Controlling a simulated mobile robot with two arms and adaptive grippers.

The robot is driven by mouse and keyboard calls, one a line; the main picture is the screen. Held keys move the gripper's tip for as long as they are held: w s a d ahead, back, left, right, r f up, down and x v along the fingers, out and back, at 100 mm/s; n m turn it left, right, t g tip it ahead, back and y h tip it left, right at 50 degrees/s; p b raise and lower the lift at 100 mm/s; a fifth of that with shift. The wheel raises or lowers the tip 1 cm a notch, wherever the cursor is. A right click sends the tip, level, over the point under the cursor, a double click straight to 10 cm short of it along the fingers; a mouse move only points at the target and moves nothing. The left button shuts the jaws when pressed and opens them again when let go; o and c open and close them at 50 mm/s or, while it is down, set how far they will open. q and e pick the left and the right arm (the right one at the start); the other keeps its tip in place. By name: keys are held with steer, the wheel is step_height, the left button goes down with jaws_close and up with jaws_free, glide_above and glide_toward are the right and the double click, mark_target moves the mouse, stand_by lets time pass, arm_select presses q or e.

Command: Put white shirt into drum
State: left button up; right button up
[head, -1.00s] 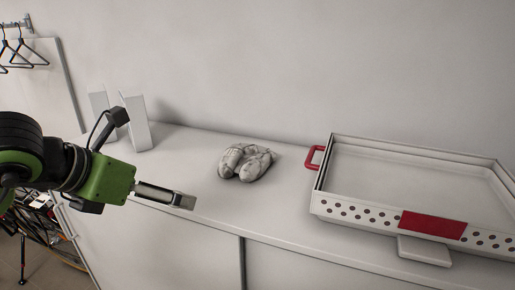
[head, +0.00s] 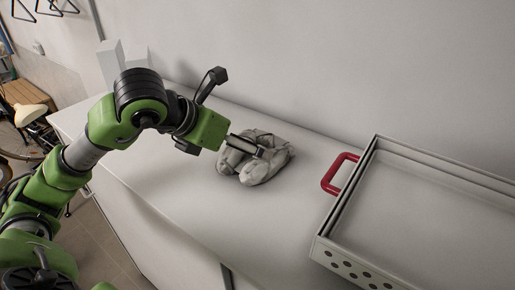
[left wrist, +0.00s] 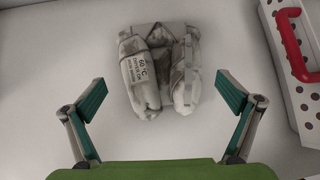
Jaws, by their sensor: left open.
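The white shirt (head: 266,167) lies folded into a grey-white bundle on the white counter (head: 190,200). In the left wrist view the shirt (left wrist: 160,68) has printed text on its left part, including "60 °C". My left gripper (head: 262,153) reaches over the shirt from the left in the head view. In the left wrist view the left gripper (left wrist: 162,98) is open, its fingers spread to either side with the shirt ahead of and between them, not gripped. The right gripper is not in view. No drum shows.
A white tray (head: 376,150) with a red handle (head: 340,173) and a perforated side stands to the right of the shirt. White upright blocks (head: 112,62) stand at the back left. A wall runs behind the counter. The counter between shirt and tray is clear.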

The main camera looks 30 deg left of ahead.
mark_target(248, 158)
arm_select(q)
steer(key=x, duration=0.3)
steer(key=shift+w+p, duration=0.15)
steer(key=shift+p, duration=0.15)
steer(key=shift+w+f, duration=0.1)
steer(key=shift+w, duration=0.05)
steer(key=p+x, duration=0.3)
steer(key=x, duration=0.1)
steer(key=shift+w+d, duration=0.15)
steer(key=shift+w+f, duration=0.25)
steer(key=c, duration=0.9)
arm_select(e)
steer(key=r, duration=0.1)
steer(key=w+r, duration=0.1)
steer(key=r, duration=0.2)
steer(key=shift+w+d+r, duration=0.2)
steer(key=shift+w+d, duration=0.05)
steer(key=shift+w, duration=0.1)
